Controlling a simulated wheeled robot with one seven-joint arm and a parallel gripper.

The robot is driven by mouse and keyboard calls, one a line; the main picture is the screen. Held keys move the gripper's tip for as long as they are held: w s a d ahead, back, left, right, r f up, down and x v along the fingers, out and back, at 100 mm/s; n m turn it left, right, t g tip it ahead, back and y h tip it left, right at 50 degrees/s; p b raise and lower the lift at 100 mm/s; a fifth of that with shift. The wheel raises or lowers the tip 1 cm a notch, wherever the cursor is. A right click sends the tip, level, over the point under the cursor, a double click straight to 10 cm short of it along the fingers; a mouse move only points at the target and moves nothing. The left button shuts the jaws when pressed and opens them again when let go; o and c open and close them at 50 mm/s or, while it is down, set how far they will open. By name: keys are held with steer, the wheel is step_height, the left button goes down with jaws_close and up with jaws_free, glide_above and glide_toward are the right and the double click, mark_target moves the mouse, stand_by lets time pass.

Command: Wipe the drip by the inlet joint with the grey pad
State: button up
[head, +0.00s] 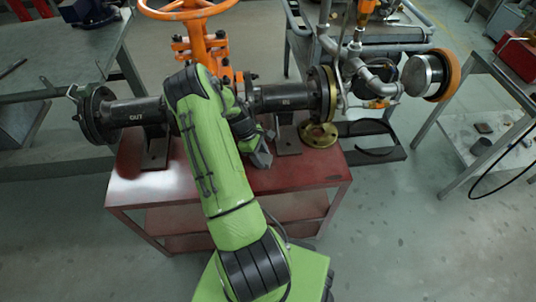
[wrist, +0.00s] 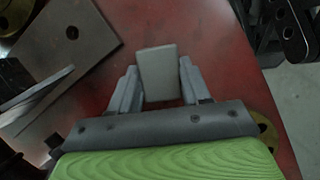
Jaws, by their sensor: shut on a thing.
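My gripper (head: 262,157) is low over the red bench top (head: 280,180), in front of the inlet side of the pipe. In the wrist view, its fingers are closed on the grey pad (wrist: 158,75), a pale rectangular block standing out beyond the fingertips. Whether the pad touches the red top cannot be told. The inlet pipe (head: 280,98), marked IN, runs right to a dark and brass flange joint (head: 324,94). A loose-looking brass flange (head: 319,135) lies below that joint. I cannot make out a drip in either view.
The orange gate valve (head: 205,48) stands behind my arm. The outlet pipe (head: 137,112) runs left. A grey support foot (wrist: 70,58) lies left of the pad. A gauge with an orange rim (head: 428,75) and piping stand right. The red top's front right is clear.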

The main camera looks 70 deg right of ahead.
mark_target(272, 156)
steer(key=shift+w+a+f, duration=0.1)
steer(key=shift+w+a, duration=0.2)
steer(key=shift+w, duration=0.3)
steer(key=shift+w+a+f, duration=0.1)
steer(key=shift+w+a, duration=0.2)
steer(key=shift+w, duration=0.35)
steer(key=shift+w+a+f, duration=0.1)
steer(key=shift+w+a, duration=0.2)
steer(key=shift+w, duration=0.3)
steer(key=shift+b, duration=0.3)
